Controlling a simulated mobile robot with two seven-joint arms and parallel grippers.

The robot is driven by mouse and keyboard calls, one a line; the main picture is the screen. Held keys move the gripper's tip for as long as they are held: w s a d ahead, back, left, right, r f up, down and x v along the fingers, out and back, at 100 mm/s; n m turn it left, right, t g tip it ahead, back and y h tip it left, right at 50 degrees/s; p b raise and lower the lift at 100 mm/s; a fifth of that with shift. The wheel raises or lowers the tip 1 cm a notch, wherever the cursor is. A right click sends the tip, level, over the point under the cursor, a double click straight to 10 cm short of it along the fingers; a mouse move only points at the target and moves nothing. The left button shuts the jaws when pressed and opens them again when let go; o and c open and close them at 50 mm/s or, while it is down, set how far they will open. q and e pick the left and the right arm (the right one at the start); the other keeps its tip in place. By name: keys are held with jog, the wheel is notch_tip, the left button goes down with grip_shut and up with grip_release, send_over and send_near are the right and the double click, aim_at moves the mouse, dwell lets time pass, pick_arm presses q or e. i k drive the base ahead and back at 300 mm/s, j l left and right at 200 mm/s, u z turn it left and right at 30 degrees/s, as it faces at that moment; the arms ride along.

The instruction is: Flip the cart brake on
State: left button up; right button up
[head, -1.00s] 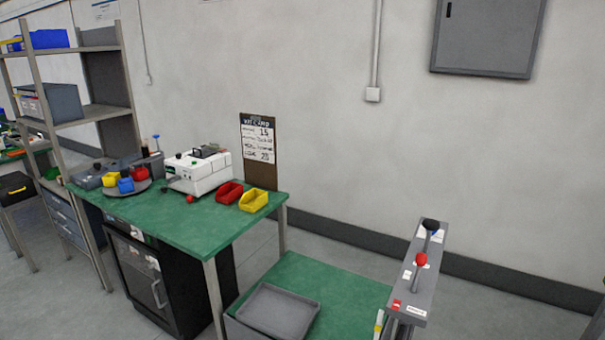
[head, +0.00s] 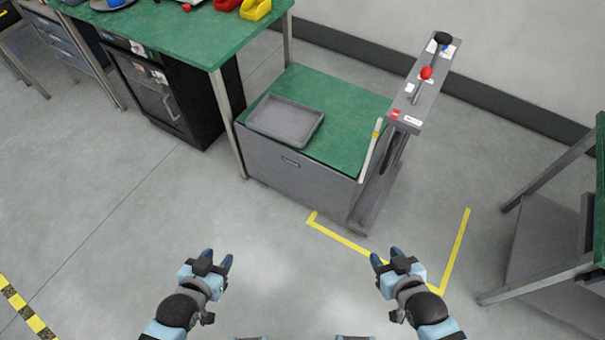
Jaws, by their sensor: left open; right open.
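The cart (head: 340,106) has a green top, grey sides and a grey upright post at its right end. On the post's sloped top panel (head: 409,115) are a lever with a red knob (head: 426,73) and a lever with a black knob (head: 442,38). Small red and white labels sit near the panel's front end. Which lever is the brake I cannot tell from the labels. My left gripper (head: 219,262) and my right gripper (head: 385,260) are both open and empty, over the floor in front of the cart and well apart from it.
A grey tray (head: 286,121) lies on the cart top. A green workbench (head: 180,40) with a dark cabinet (head: 165,90) stands to the left. Yellow tape (head: 345,241) marks the floor in front of the cart. Another green-topped table (head: 599,190) stands at the right. The floor between is clear.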

aim_at(425, 74)
jog(key=i+l, duration=0.65)
jog(key=l, duration=0.25)
jog(key=i+l+u, duration=0.1)
jog(key=i+l, duration=0.25)
jog(key=l, duration=0.1)
